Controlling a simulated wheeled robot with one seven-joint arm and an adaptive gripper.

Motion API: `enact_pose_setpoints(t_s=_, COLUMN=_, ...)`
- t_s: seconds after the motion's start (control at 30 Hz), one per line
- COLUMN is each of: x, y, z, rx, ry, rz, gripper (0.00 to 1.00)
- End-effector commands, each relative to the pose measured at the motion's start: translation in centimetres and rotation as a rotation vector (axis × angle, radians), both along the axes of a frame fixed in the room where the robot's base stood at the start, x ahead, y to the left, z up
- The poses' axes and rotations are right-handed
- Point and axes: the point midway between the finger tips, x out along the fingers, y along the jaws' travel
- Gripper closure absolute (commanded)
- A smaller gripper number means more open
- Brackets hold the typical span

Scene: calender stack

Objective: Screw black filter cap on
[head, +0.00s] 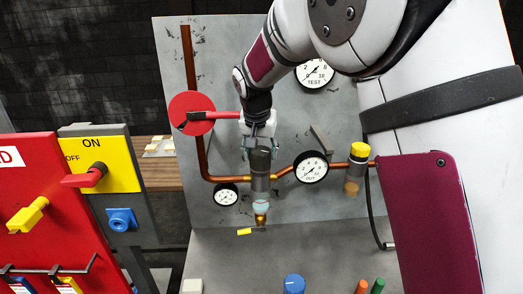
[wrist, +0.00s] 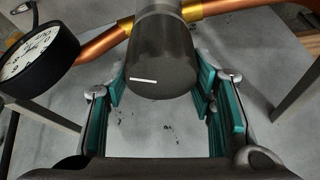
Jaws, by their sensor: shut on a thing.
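The black filter cap (head: 261,158) is a dark cylinder at the top of the grey filter housing (head: 260,184) in the copper pipe line. In the wrist view the cap (wrist: 155,70) is dark with a short white line on its end face. My gripper (head: 259,138) comes from above, with its fingers around the cap. In the wrist view my gripper (wrist: 162,88) has teal pads on either side of the cap, shut on it. The cap appears in line with the housing; I cannot tell whether the threads are engaged.
A red disc with a red lever (head: 192,113) is left of my gripper. A round gauge (head: 311,167) and a yellow-capped fitting (head: 359,152) are to the right. A small gauge (head: 226,195) is lower left. Copper pipe (head: 203,160) runs along the grey panel (head: 225,60).

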Motion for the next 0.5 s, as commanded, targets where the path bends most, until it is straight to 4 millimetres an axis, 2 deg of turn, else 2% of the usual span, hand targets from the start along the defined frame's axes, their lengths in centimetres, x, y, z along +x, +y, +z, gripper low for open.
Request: enact_pose_setpoints(t_s=0.5, x=-0.06, y=-0.01, z=0.31, rx=-0.011, ry=0.001, rz=-0.067, gripper=1.00)
